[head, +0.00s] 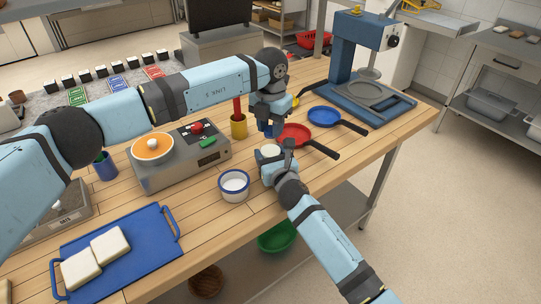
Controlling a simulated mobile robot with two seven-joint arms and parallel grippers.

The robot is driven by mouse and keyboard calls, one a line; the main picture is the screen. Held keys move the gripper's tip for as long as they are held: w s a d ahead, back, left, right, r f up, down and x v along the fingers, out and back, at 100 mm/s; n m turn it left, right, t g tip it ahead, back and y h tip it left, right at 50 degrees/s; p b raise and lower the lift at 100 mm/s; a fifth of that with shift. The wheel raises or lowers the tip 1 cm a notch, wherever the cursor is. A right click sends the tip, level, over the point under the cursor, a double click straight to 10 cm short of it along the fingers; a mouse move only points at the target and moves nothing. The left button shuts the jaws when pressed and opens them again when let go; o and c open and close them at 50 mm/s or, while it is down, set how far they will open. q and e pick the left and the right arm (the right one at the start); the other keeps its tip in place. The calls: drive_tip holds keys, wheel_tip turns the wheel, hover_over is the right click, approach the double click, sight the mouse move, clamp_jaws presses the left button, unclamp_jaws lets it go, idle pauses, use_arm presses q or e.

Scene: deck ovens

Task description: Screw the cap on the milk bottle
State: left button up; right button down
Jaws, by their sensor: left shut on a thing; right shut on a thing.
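My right gripper (270,160) is shut around a white round thing (269,150), which looks like the milk bottle, near the table's front edge. Most of the bottle is hidden by the gripper. My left gripper (268,121) is higher and behind it, pointing down and shut. A small blue thing (265,131) shows at its fingertips and may be the cap; it is too small and covered to be sure. The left gripper is close to the bottle's top; I cannot tell whether the blue thing touches it.
A red pan (294,133) and a blue pan (323,115) lie to the right. A white bowl with a blue rim (234,183), a burner unit (180,175) and a blue tray (133,268) with bread stand to the left. A blue press (362,50) stands at the back.

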use_arm(q)
drive_tip(key=o, duration=1.1)
drive_tip(key=shift+r, duration=0.1)
wheel_tip(320, 180, up, 12)
drive_tip(key=shift+f, duration=0.1)
use_arm(e)
drive_tip(key=shift+c, duration=1)
unclamp_jaws()
